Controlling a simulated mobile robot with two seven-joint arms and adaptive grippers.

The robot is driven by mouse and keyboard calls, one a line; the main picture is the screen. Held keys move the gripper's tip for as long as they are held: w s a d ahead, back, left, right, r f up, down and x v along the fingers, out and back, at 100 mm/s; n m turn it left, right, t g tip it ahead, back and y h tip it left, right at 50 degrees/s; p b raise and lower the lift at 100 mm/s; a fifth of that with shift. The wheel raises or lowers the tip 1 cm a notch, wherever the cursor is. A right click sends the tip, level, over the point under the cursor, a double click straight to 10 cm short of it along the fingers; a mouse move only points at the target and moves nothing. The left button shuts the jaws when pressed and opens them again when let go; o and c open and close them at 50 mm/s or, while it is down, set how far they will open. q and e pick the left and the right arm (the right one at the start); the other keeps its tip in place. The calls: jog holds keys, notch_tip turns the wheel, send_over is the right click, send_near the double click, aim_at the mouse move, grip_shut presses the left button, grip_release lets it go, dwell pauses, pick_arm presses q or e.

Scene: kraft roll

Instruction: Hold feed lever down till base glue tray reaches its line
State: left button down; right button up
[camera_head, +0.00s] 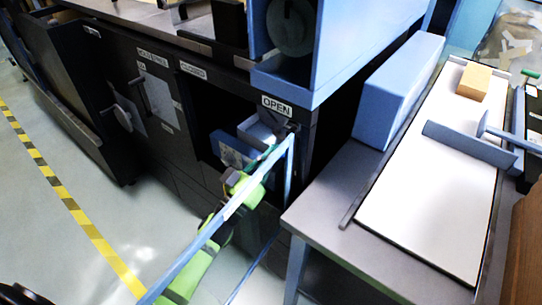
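My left arm, bright green, reaches up from the bottom of the head view. Its gripper (266,156) is at the open compartment under the "OPEN" label (277,106). A thin blue bar crosses in front of the arm and partly hides the gripper, so its fingers and any grip are unclear. A blue tray-like box (232,150) with a pale inside sits in the compartment, just left of the gripper. Its contents and any fill line cannot be made out. I cannot tell which part is the feed lever. My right gripper is not in view.
The dark machine front has a "CLOSED" label (193,70) and a handle (139,95) on its left panel. At right, a grey table (325,211) bears a white sheet, a blue block (398,90) and a cardboard-coloured box (474,81). Yellow-black tape (75,212) marks the open floor.

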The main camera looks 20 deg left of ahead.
pick_arm(q)
notch_tip(320, 180, down, 3)
jog(key=shift+s+f+t+b, duration=0.15)
jog(key=shift+t+b, duration=0.15)
jog(key=shift+b, duration=0.9)
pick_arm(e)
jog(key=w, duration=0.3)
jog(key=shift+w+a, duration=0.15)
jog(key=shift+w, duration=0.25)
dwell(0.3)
